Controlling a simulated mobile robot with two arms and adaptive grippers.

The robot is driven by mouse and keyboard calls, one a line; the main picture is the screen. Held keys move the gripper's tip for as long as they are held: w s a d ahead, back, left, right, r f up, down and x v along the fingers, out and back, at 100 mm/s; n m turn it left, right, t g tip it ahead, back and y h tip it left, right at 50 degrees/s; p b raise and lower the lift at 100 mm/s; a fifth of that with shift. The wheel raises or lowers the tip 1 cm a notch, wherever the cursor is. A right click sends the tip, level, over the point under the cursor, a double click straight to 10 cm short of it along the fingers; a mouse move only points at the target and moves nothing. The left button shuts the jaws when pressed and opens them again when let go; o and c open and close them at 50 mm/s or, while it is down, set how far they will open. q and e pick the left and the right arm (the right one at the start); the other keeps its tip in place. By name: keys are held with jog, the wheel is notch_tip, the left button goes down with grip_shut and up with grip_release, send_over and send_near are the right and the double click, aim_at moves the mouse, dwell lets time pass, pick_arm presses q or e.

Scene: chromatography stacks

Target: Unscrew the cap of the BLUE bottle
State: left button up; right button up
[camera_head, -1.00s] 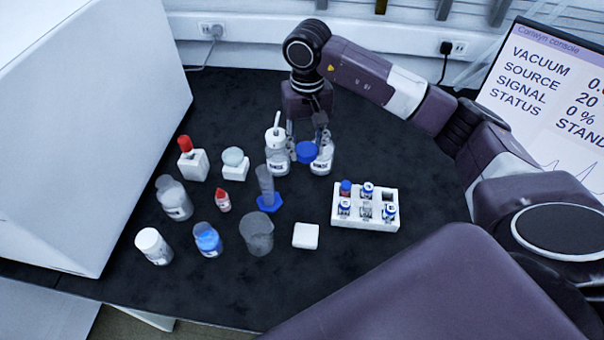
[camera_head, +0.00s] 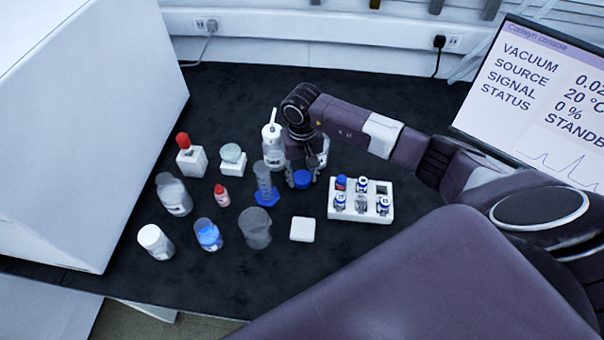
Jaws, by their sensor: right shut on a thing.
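My right gripper (camera_head: 302,178) is shut on a blue cap (camera_head: 302,180), in front of the wash bottle's right side. The cap appears off any bottle; I cannot tell whether it touches the bench. A small clear vessel with blue contents (camera_head: 208,236) stands apart at the front left. My left gripper is not in view.
A white wash bottle (camera_head: 272,150) and a blue-based cylinder (camera_head: 265,190) stand just left of the gripper. A white vial rack (camera_head: 348,212) is close on its right. A white block (camera_head: 302,229) lies in front.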

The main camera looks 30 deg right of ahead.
aim_at(302, 177)
jog(key=shift+f, duration=0.1)
jog(key=o, duration=1.3)
notch_tip(302, 177, up, 12)
jog(key=b, duration=0.3)
